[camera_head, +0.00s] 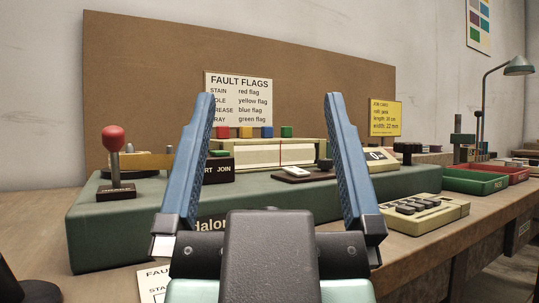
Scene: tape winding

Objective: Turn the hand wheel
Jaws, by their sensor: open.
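I cannot clearly make out a hand wheel in this view. A green machine bench (100,215) spans the middle. A lever with a red ball knob (114,139) stands upright at its left end. A yellow-brown flat round part (150,161) lies behind the lever, partly hidden. A small black part (406,150) stands at the right end, too small to identify. My gripper (269,97) is open and empty. Its two blue fingers stand wide apart in front of the bench and hide parts of it.
A white strip with a red line (262,155) lies behind the fingers. Coloured blocks (267,132) stand below the fault flags sign (236,92). A keypad box (424,213) sits front right. Green (474,181) and red (508,174) trays and a lamp (518,67) are farther right.

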